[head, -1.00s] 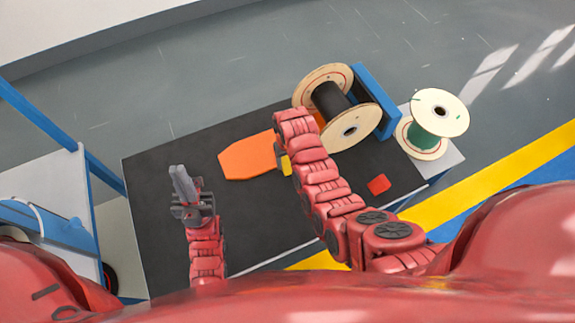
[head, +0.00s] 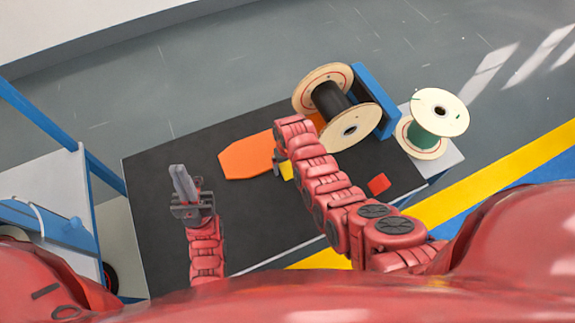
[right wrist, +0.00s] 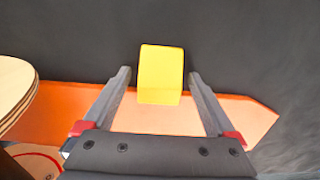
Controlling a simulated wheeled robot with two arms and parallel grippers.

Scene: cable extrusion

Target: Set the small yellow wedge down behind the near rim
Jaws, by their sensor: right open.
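The small yellow wedge (head: 287,172) is partly hidden by my right arm in the head view. In the right wrist view the wedge (right wrist: 160,75) lies between the two fingers, near their tips, with a gap on each side. My right gripper (right wrist: 158,82) is open; in the head view it is mostly hidden under its wrist (head: 278,160). The large cable spool stands just behind; its near rim is a pale round flange (head: 350,128). My left gripper (head: 182,182) is over the left part of the dark table, and its finger gap is unclear.
An orange board (head: 247,159) lies on the dark table (head: 150,230), extending under my right arm. A red block (head: 379,184) lies to the right. A blue stand (head: 378,95) is beside the spool. A green spool (head: 425,140) stands at right. The front left table is clear.

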